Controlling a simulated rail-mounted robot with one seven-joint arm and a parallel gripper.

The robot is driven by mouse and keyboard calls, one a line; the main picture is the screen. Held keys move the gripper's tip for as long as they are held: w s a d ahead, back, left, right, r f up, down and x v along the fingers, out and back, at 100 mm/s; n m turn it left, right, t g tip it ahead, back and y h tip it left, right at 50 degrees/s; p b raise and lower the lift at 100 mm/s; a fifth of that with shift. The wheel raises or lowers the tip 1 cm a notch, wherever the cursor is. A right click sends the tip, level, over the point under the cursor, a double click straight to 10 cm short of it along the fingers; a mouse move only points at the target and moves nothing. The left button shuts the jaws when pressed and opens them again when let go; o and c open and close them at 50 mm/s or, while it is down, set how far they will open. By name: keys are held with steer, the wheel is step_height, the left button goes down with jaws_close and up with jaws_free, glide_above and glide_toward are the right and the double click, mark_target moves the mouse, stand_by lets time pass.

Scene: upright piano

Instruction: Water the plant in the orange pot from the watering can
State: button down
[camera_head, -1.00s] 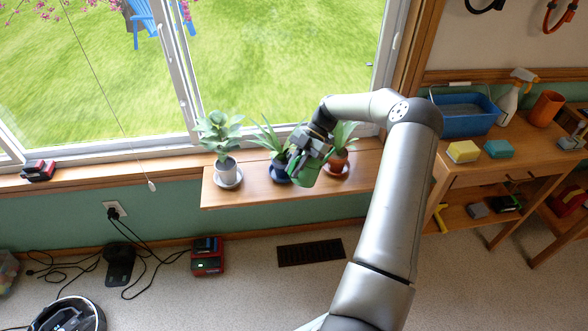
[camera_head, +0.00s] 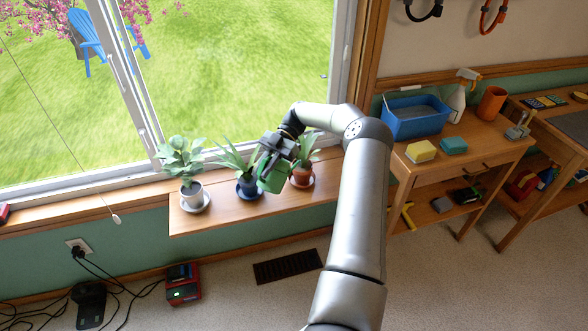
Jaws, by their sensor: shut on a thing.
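The plant in the orange pot (camera_head: 302,178) stands on a saucer at the right end of the wooden window shelf. My arm and gripper cover part of its leaves. My gripper (camera_head: 277,158) is shut on the green watering can (camera_head: 273,180). The can is in front of and between the orange pot and the blue pot, above the shelf, and looks tilted. Its spout is hard to make out, and I cannot see any water.
A plant in a blue pot (camera_head: 247,184) stands just left of the can. The window (camera_head: 225,80) is close behind. A workbench with a blue tub (camera_head: 416,119) stands to the right.

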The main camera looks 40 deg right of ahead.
mark_target(268, 158)
steer(key=shift+r, duration=0.2)
steer(key=shift+w+d+r+g+y, duration=0.2)
steer(key=shift+d+r+g+y, duration=0.1)
steer(key=shift+d+r+y, duration=0.25)
steer(key=shift+a, duration=0.1)
steer(key=shift+b, duration=0.6)
steer(key=shift+r, duration=0.1)
stand_by(0.4)
steer(key=shift+w+d+r+y, duration=0.1)
steer(key=shift+d+r+y, duration=0.15)
steer(key=shift+d+r, duration=0.25)
steer(key=shift+a, duration=0.1)
steer(key=shift+b, duration=0.6)
steer(key=shift+r, duration=0.1)
